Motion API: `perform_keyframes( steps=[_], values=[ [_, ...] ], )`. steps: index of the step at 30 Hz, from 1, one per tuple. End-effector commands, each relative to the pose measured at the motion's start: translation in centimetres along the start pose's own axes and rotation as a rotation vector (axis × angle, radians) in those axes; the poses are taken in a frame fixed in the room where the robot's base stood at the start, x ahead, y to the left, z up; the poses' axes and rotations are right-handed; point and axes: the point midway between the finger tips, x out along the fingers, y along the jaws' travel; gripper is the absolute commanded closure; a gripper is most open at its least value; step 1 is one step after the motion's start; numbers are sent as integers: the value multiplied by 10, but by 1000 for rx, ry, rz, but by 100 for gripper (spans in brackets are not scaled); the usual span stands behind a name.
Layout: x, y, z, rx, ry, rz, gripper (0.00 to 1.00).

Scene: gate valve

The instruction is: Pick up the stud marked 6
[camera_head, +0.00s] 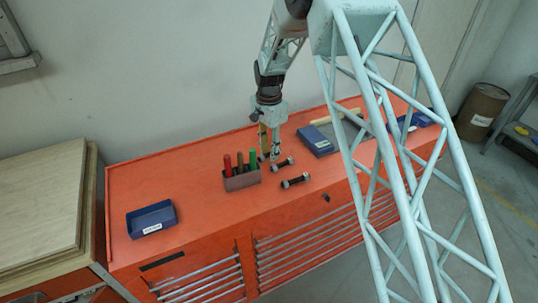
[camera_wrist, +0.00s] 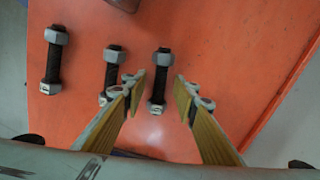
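Three dark threaded studs with grey nuts at their ends lie on the orange bench top. In the wrist view they are a left stud (camera_wrist: 54,62), a middle stud (camera_wrist: 113,70) and a right stud (camera_wrist: 159,82). White labels show on their near nuts, but the numbers are too small to read, so I cannot tell which is 6. My gripper (camera_wrist: 158,86) is open, its two fingers on either side of the right stud in the picture; contact is not visible. In the head view my gripper (camera_head: 270,156) points down near a front stud (camera_head: 296,181) and a second stud (camera_head: 284,163).
A holder (camera_head: 242,181) with red, brown and green handles stands just left of my gripper. A blue labelled tray (camera_head: 152,219) is at the bench's left end. A blue box (camera_head: 317,141) stands to the right. The bench top (camera_head: 195,190) between tray and holder is clear.

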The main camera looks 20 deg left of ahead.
Motion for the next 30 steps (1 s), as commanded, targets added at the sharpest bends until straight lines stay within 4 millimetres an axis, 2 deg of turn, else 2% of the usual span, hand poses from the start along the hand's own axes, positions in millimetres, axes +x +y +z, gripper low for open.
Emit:
perform_keyframes(
  steps=[12,21,30],
  values=[
    [0,0,0,0,0,0,73],
    [0,0,0,0,0,0,100],
    [-1,0,0,0,0,-1,100]
  ],
)
